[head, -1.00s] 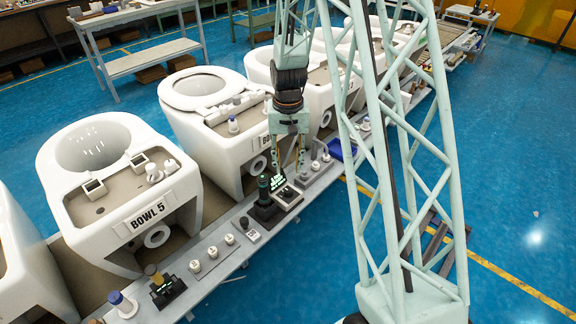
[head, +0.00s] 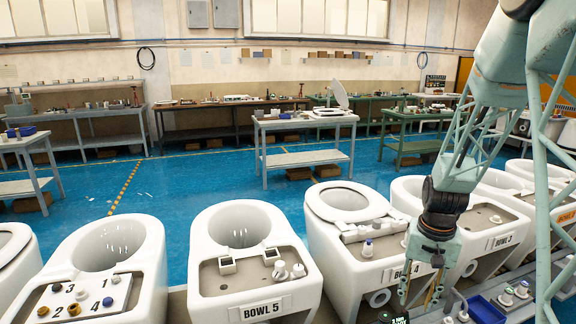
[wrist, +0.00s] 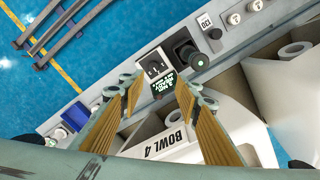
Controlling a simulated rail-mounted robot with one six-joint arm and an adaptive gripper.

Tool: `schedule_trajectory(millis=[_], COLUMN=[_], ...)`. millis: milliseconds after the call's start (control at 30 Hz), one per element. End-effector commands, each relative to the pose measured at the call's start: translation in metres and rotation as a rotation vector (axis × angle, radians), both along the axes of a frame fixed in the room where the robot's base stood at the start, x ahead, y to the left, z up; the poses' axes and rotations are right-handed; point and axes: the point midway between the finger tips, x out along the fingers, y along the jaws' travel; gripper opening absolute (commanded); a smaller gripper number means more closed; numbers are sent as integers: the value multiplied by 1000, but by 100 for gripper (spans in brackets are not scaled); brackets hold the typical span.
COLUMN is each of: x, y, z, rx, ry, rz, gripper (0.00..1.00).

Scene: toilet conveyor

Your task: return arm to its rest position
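My arm (head: 466,160) hangs down at the right of the head view, with its lattice links folded. My gripper (head: 422,287) points downward in front of the bowl labelled BOWL 4 (head: 378,240). In the wrist view my gripper (wrist: 158,90) has its two fingers well apart, with nothing between the tips. Beyond the fingertips in that view are a small device with a lit green text screen (wrist: 165,83) and a dark knob-like control (wrist: 188,52) on the grey ledge (wrist: 110,72).
BOWL 5 (head: 240,250) and a bowl with numbered plugs (head: 100,270) stand left of the arm. More bowls, including BOWL 3 (head: 490,215), line the right. A blue bin (head: 486,310) sits at lower right. Worktables (head: 300,125) stand behind, with open blue floor between.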

Motion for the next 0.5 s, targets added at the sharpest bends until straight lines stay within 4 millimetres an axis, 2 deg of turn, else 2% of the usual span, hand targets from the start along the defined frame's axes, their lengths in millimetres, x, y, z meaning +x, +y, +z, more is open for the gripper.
schedule_trajectory(millis=[100,500], x=[-6,-34], y=[8,34], z=[23,88], rx=[-4,-14], ry=[-14,-50], rz=[17,72], gripper=[31,31])
